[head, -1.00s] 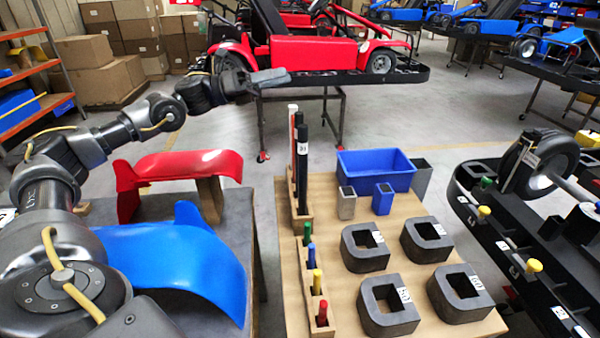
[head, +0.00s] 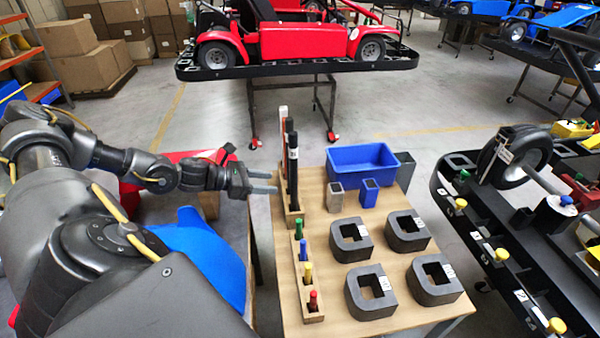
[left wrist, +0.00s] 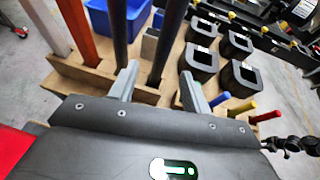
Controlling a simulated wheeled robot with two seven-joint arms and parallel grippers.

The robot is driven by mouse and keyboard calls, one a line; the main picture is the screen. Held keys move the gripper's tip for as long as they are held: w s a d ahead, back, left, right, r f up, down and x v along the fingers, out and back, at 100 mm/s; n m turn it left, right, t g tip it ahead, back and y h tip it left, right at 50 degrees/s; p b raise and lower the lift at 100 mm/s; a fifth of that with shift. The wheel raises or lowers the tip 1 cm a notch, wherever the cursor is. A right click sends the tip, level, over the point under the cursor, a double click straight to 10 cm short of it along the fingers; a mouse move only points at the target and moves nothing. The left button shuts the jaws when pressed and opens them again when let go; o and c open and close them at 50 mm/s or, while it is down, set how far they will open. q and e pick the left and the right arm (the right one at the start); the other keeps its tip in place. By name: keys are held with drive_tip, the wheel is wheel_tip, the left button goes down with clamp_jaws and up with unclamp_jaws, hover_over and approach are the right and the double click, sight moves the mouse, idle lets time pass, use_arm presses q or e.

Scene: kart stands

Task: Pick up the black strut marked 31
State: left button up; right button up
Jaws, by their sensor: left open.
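The black strut with a white label (head: 293,165) stands upright at the near end of the strut row in a wooden rack (head: 295,213); its number is too small to read surely. My left gripper (head: 277,182) is open and empty, just left of the struts, fingers pointing at them. In the left wrist view its fingers (left wrist: 160,86) are spread, and a black strut (left wrist: 167,45) stands beyond and between them, apart from both. Another black strut (left wrist: 120,32), an orange strut (left wrist: 78,30) and a white strut (left wrist: 46,25) stand farther left there. My right gripper does not show.
A blue bin (head: 362,163), small cups and several dark square-holed blocks (head: 352,240) stand on the wooden table (head: 320,290). A lower rack holds green, blue, yellow and red pegs (head: 312,300). A blue curved panel (head: 215,255) lies below my left arm.

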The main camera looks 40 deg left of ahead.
sight(294, 184)
use_arm(q)
drive_tip(key=p+x, duration=0.1)
drive_tip(key=x, duration=0.2)
drive_tip(key=p+x, duration=0.2)
drive_tip(key=x, duration=0.2)
drive_tip(key=p+x, duration=0.2)
drive_tip(key=x, duration=0.1)
drive_tip(key=shift+w+d+r, duration=0.1)
drive_tip(key=shift+w+d, duration=0.15)
drive_tip(key=shift+d, duration=0.2)
drive_tip(key=shift+s, duration=0.1)
clamp_jaws()
